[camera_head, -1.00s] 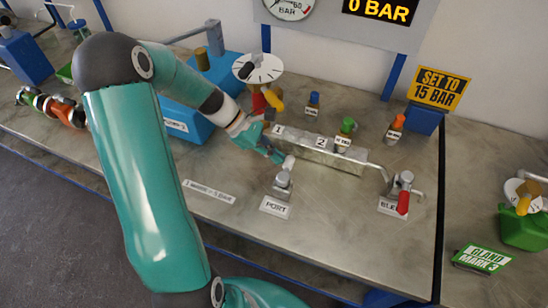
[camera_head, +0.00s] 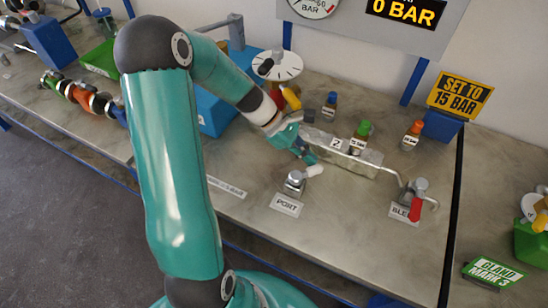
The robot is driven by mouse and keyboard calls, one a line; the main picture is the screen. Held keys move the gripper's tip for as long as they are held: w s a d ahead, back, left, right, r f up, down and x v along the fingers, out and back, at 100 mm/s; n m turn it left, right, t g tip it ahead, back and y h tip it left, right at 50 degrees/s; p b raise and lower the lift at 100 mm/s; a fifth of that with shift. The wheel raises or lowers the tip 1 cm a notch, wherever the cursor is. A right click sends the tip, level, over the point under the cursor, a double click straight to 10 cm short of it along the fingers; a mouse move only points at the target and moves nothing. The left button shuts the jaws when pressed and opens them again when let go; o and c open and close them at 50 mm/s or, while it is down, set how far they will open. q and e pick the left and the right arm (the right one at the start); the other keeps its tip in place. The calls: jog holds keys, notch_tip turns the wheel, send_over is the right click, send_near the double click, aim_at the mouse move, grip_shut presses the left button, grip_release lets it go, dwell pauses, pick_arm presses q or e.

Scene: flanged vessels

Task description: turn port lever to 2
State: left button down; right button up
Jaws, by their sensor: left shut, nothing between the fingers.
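The port lever (camera_head: 315,171) is a short pale handle on a grey valve body (camera_head: 294,183) behind the PORT label (camera_head: 286,204). It points right and slightly back, on the side of the plate marked 2 (camera_head: 337,143). My left gripper (camera_head: 308,157) is shut and empty, its tips just behind the lever; I cannot tell whether they touch it. The 1 mark is hidden behind my left gripper and wrist. My right gripper is not in view.
A red-handled bleed valve (camera_head: 415,207) is farther right. Blue and orange-topped bottles stand behind. The bench front is clear.

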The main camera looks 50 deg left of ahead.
pick_arm(q)
jog(key=shift+d, duration=0.25)
dwell(0.4)
jog(key=shift+a, duration=0.1)
jog(key=v, duration=1.2)
jog(key=shift+s+f, duration=0.1)
